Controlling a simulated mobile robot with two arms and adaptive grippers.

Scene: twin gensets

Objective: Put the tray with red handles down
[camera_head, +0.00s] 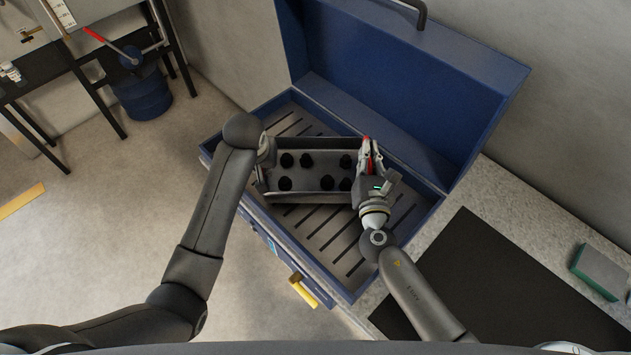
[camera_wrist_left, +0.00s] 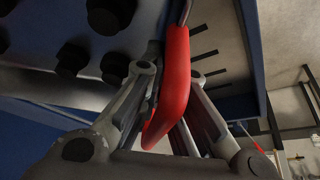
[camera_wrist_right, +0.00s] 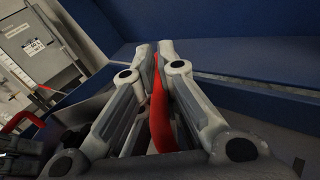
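The tray (camera_head: 308,184) is grey and oblong, with several black round pieces in it. It is in the open blue chest's area, over the slotted grey floor (camera_head: 320,231); I cannot tell whether it touches the floor. My left gripper (camera_head: 266,152) is at its left end, partly hidden by my arm. In the left wrist view its fingers close on a red handle (camera_wrist_left: 174,80). My right gripper (camera_head: 369,160) is at the tray's right end. In the right wrist view its fingers close on the other red handle (camera_wrist_right: 159,112).
The blue chest's lid (camera_head: 420,75) stands open behind the tray. Slotted floor is bare in front of the tray. A black mat (camera_head: 480,285) and a green-grey block (camera_head: 600,270) lie on the right. A blue drum (camera_head: 145,95) stands at the upper left.

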